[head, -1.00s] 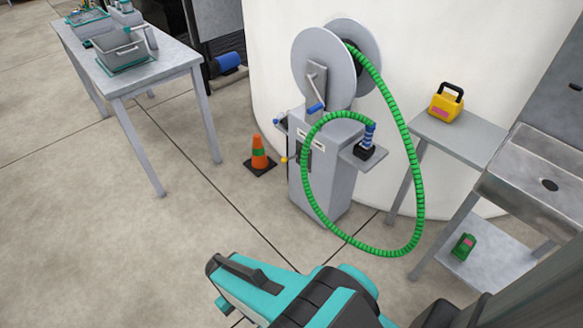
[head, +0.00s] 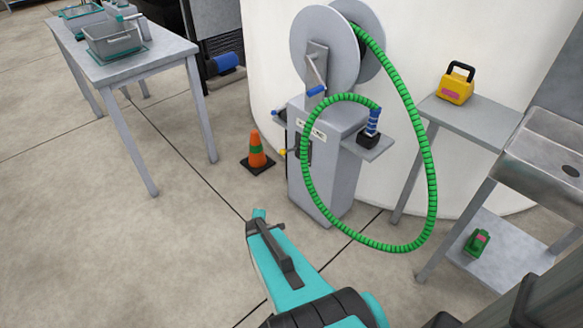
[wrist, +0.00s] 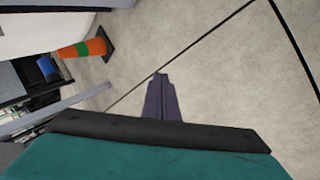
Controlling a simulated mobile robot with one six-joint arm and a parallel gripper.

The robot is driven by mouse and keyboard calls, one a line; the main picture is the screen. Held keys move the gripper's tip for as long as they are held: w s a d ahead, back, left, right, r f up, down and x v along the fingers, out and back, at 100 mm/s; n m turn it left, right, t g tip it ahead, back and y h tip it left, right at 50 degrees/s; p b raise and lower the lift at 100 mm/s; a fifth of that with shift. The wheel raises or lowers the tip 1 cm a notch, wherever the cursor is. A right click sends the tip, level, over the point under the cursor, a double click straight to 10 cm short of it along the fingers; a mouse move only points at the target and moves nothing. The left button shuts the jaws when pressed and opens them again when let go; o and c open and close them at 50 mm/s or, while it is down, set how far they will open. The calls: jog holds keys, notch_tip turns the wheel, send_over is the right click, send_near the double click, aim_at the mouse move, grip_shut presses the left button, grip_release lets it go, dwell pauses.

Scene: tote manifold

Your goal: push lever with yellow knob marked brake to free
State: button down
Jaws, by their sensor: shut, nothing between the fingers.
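The yellow knob (head: 282,153) is a small ball at the left side of the grey reel stand (head: 325,185) in the head view. Its lever is short and dark, and the lettering near it is too small to read. My gripper (head: 258,213) is low in front of the stand, below and left of the knob, and apart from it. In the wrist view my gripper (wrist: 159,76) shows as dark fingers close together over bare floor, shut and empty. The knob and lever do not show clearly in the wrist view.
A green hose (head: 425,175) hangs in a loop from the reel (head: 325,48) at the stand's right. A blue-handled crank (head: 316,90) is above the knob. An orange cone (head: 256,150) stands left of the stand. Tables flank both sides; the floor front left is clear.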

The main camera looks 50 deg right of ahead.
aim_at(289, 150)
jog(key=w+d+r+n+t+h+b, duration=0.1)
jog(key=w+d+r+n+t+b, duration=0.25)
jog(key=d, duration=0.55)
jog(key=w+d+r+n+t+h+b, duration=0.1)
jog(key=d+r+n+t+b, duration=0.35)
jog(key=d, duration=0.45)
jog(key=s+d+r+n+t+y+b, duration=0.3)
jog(key=s+n+b, duration=0.6)
jog(key=n, duration=0.6)
jog(key=shift+s+d+t+y, duration=0.3)
jog(key=shift+d+t+y, duration=0.6)
jog(key=shift+d+y, duration=0.25)
jog(key=shift+w+f, duration=0.1)
jog(key=shift+w, duration=0.05)
jog(key=w+d+r+b, duration=0.2)
jog(key=w+r+b, duration=0.2)
jog(key=w, duration=0.6)
jog(key=shift+w+d, duration=0.2)
